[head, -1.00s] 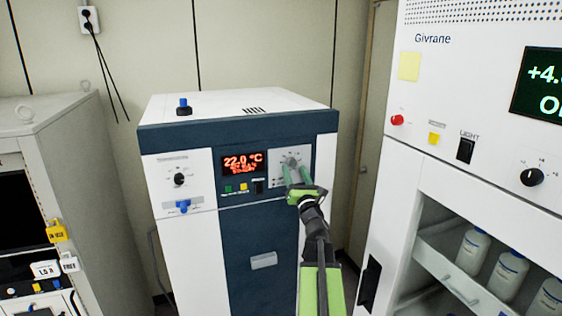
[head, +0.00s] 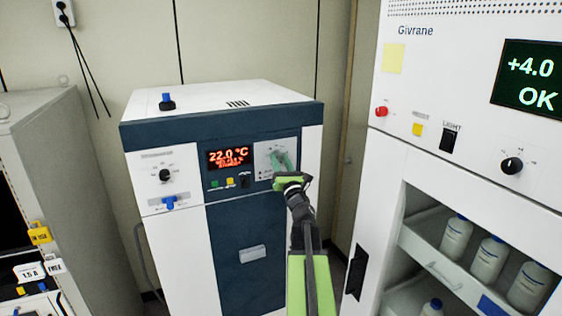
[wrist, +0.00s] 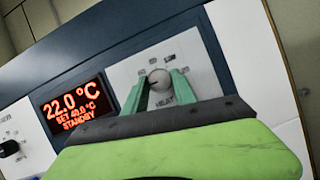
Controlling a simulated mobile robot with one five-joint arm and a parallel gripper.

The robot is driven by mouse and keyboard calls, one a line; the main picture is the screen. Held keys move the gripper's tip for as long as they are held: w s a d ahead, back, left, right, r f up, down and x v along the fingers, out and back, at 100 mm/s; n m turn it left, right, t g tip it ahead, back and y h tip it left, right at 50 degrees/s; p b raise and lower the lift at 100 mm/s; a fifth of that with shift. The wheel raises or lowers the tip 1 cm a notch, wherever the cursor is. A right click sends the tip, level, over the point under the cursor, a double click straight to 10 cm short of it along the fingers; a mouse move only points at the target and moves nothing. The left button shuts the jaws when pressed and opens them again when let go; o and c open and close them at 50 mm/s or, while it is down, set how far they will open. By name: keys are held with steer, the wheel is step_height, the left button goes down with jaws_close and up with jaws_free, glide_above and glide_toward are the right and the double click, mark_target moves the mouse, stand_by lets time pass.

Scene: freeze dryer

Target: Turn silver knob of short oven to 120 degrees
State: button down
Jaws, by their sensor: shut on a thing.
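The short oven (head: 225,110) is a white cabinet with a dark blue front, in the middle of the head view. Its silver knob (wrist: 159,79) sits on a light dial plate marked HEAT in the wrist view. The red display (wrist: 75,105) reads 22.0 °C, SET 40.0 °C, STANDBY. My gripper (head: 283,162) is at the dial plate, and its two green fingers (wrist: 160,88) are shut on the silver knob, one on each side. In the head view the fingers mostly hide the knob.
A black knob (head: 166,175) and a blue valve handle (head: 170,202) are on the oven's left panel. A tall white Givrane cabinet (head: 430,90) with bottles stands close on the right. A grey cabinet (head: 60,150) stands on the left.

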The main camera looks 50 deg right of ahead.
steer(key=shift+s+f, duration=0.1)
steer(key=shift+f, duration=0.05)
steer(key=shift+m+h, duration=0.3)
steer(key=shift+h, duration=0.1)
steer(key=shift+a+m+g, duration=0.1)
steer(key=shift+m+g, duration=0.3)
steer(key=shift+m, duration=0.2)
steer(key=m+g+h+p, duration=0.1)
steer(key=m, duration=0.1)
steer(key=m+g+p, duration=0.1)
steer(key=m, duration=0.2)
steer(key=m+g+h+p, duration=0.1)
steer(key=m, duration=0.1)
steer(key=shift+a+r+m+h, duration=0.25)
steer(key=shift+m+h, duration=0.05)
steer(key=shift+m, duration=0.1)
steer(key=m+g+p, duration=0.1)
steer(key=m, duration=0.1)
steer(key=m+g+p, duration=0.1)
steer(key=m+p, duration=0.1)
steer(key=shift+a+r, duration=0.1)
steer(key=shift+r, duration=0.1)
steer(key=shift+m+g+p, duration=0.4)
steer(key=shift+m+p, duration=0.7)
steer(key=shift+m, duration=0.7)
steer(key=shift+f+m, duration=0.1)
steer(key=shift+m, duration=0.2)
steer(key=c, duration=1)
jaws_free()
